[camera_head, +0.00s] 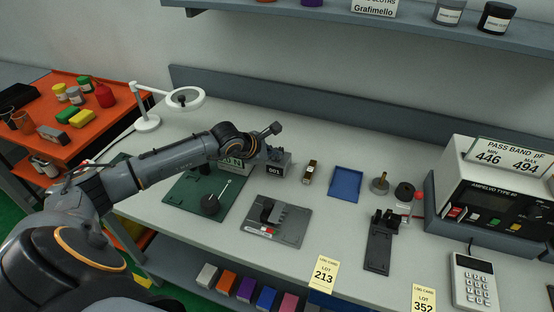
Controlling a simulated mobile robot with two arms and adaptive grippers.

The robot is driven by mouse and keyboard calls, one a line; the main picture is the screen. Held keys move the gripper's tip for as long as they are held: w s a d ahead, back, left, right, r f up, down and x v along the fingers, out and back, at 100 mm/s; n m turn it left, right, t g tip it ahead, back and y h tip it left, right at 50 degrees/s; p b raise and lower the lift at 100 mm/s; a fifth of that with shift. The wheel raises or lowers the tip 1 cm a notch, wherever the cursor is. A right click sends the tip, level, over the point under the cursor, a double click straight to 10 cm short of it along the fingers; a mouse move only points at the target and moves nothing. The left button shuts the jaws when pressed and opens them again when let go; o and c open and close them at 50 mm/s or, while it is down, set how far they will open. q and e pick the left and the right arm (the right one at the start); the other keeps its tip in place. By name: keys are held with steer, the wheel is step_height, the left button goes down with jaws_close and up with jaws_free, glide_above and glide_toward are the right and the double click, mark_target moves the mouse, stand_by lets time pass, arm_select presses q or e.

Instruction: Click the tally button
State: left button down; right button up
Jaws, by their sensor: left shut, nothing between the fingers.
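The tally counter (279,162) is a small grey box on the bench, left of centre, with a white-on-black display that seems to read 001. I cannot clearly make out its button. My left gripper (274,129) is shut and empty. In the picture its fingers lie just above and behind the counter's top; I cannot tell whether they touch it. My left arm reaches in from the lower left and hides part of the bench behind it. My right gripper is not in view.
A green mat (181,197) with a black-based rod lies below my arm. A grey fixture (289,230), a blue tray (345,183) and a meter (500,190) stand to the right. A magnifier lamp (147,122) stands at the back left.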

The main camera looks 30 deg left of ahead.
arm_select(q)
steer(key=shift+r+p, duration=0.3)
steer(key=shift+r, duration=0.5)
steer(key=shift+r+p, duration=1.05)
steer(key=shift+r, duration=1.55)
steer(key=shift+f, duration=0.1)
